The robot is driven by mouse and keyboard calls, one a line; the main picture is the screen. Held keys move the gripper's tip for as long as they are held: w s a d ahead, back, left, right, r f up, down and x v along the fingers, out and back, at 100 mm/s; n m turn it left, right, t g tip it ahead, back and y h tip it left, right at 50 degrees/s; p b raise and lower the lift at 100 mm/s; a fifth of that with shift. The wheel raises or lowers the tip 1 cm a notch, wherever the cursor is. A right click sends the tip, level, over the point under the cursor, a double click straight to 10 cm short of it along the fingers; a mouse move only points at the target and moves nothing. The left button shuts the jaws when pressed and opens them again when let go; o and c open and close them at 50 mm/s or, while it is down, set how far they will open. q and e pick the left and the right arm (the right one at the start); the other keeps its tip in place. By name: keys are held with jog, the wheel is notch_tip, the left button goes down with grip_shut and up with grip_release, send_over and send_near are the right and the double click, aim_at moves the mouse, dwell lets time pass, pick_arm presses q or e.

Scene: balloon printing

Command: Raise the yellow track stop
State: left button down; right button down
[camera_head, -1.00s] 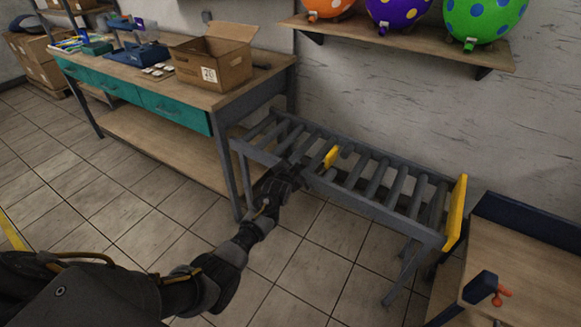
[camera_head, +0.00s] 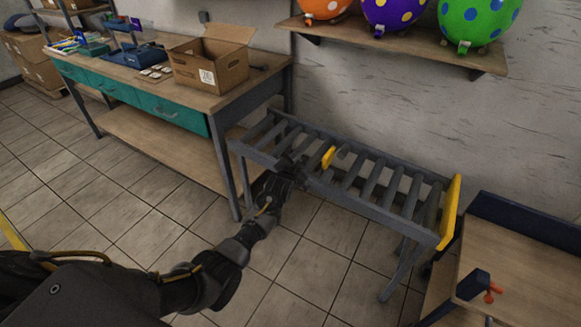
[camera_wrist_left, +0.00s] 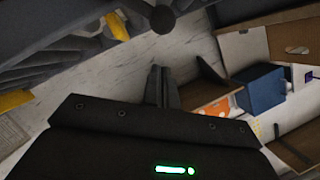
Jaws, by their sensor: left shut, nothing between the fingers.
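A grey roller track (camera_head: 352,200) stands on legs against the wall. A small yellow stop piece (camera_head: 328,157) sits upright between its rollers near the middle. A larger yellow plate (camera_head: 450,212) stands upright across the track's right end. My left gripper (camera_head: 286,165) is at the track's near side rail, left of the small yellow piece and apart from it. Its fingers (camera_wrist_left: 162,86) are shut and empty in the left wrist view. Two yellow parts, one at the upper middle (camera_wrist_left: 117,25) and one at the left (camera_wrist_left: 14,100), show there beside dark bars. My right gripper is not in view.
A workbench (camera_head: 150,85) with teal drawers and an open cardboard box (camera_head: 212,58) stands left of the track. A wooden table (camera_head: 530,270) with a dark edge is at the right. A shelf (camera_head: 400,42) with balloons hangs above. The floor in front is clear.

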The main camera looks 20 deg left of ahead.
pick_arm(q)
jog(key=v, duration=1)
jog(key=shift+d+r+b, duration=0.15)
jog(key=shift+r+b, duration=0.15)
jog(key=shift+r, duration=0.1)
jog(key=s+f+n+g+h, duration=0.1)
jog(key=s+f+n+g, duration=0.15)
jog(key=f, duration=0.75)
jog(key=s+f+n+g, duration=0.1)
jog(key=s+f, duration=0.3)
jog(key=f, duration=0.6)
jog(key=s+f+g, duration=0.4)
jog(key=s+f, duration=1)
jog(key=f, duration=0.1)
jog(key=s+f+g, duration=0.2)
jog(key=s+f, duration=0.2)
jog(key=s, duration=0.8)
jog(key=s+f+g, duration=0.2)
jog(key=s+f, duration=0.3)
jog(key=s, duration=0.8)
jog(key=s+a+f+g, duration=0.1)
jog(key=s+f, duration=0.3)
jog(key=s, duration=0.9)
jog(key=shift+s+f+n+g, duration=0.2)
jog(key=shift+n+g, duration=0.25)
jog(key=shift+g, duration=0.2)
